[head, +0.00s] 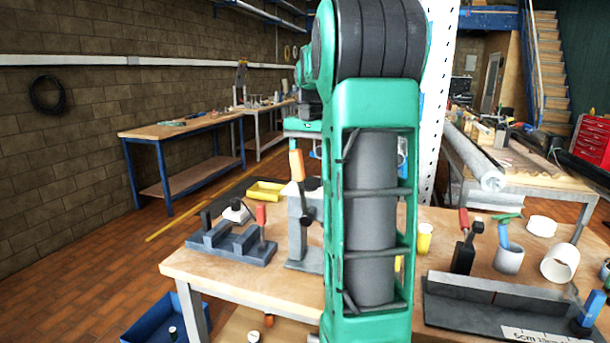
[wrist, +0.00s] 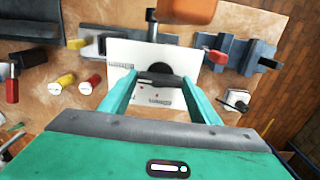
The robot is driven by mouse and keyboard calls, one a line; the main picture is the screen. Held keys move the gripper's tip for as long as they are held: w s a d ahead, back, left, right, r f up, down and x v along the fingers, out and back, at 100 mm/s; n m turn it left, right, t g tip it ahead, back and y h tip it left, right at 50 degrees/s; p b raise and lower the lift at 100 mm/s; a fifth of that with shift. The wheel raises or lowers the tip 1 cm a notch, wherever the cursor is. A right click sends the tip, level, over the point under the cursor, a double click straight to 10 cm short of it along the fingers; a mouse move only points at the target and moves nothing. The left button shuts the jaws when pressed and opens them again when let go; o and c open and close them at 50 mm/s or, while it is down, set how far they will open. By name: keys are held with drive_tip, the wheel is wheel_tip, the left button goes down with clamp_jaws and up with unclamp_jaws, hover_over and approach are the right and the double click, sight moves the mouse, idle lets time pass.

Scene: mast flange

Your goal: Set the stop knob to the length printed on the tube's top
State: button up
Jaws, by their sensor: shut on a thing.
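In the wrist view my gripper (wrist: 158,82) has its two teal fingers closed on a dark stop knob (wrist: 158,74) with a bar across it. The knob sits over a white plate (wrist: 130,52) with small printed labels and red marks, too small to read. A yellow tube (wrist: 66,80) and a red tube (wrist: 94,80) with pale ends lie to the left in the wrist view. I cannot tell which tube the task means, and no length on a tube is legible. In the head view my arm hides the gripper's fingertips.
An orange handle (wrist: 185,8) rises close beyond my gripper. Clamp fixtures (head: 232,240) stand on the left of the workbench (head: 225,280). A dark rail (head: 490,298) with a centimetre scale and white cylinders (head: 560,262) are at right. A blue bin (head: 150,322) is on the floor.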

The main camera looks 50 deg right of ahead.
sight(309, 176)
idle(0.3)
drive_tip(key=o, duration=1)
drive_tip(key=shift+o, duration=0.2)
drive_tip(key=shift+r, duration=0.1)
wheel_tip(309, 176, up, 10)
drive_tip(key=shift+r, duration=0.25)
drive_tip(key=shift+a, duration=0.1)
